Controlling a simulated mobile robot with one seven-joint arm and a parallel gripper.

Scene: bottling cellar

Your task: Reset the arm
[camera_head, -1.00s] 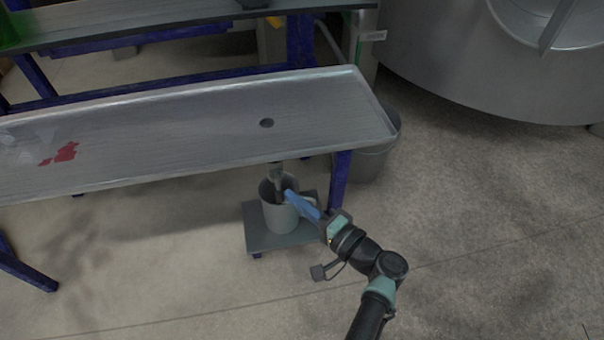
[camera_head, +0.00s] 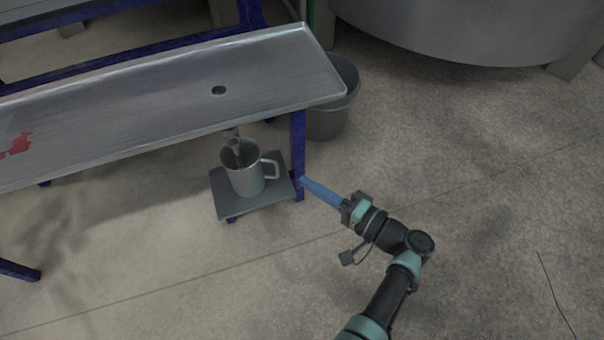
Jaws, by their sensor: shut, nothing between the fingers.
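My arm reaches in from the lower right of the head view. My gripper (camera_head: 304,182) has blue fingers, which are shut with nothing between them. It points up and to the left, and its tips appear close to the blue table leg (camera_head: 298,150); I cannot tell whether they touch it. To the left of the gripper, apart from it, a grey mug (camera_head: 246,180) stands upright on a small grey platform (camera_head: 226,206). The mug's handle faces right. A metal piece (camera_head: 235,148) reaches down from under the table into the mug's opening.
A long metal table (camera_head: 160,105) with a drain hole and a red patch (camera_head: 17,146) stands above the platform. A grey bin (camera_head: 330,115) is behind its right end. A large metal tank (camera_head: 470,28) is at the back right. The floor to the right is mostly clear.

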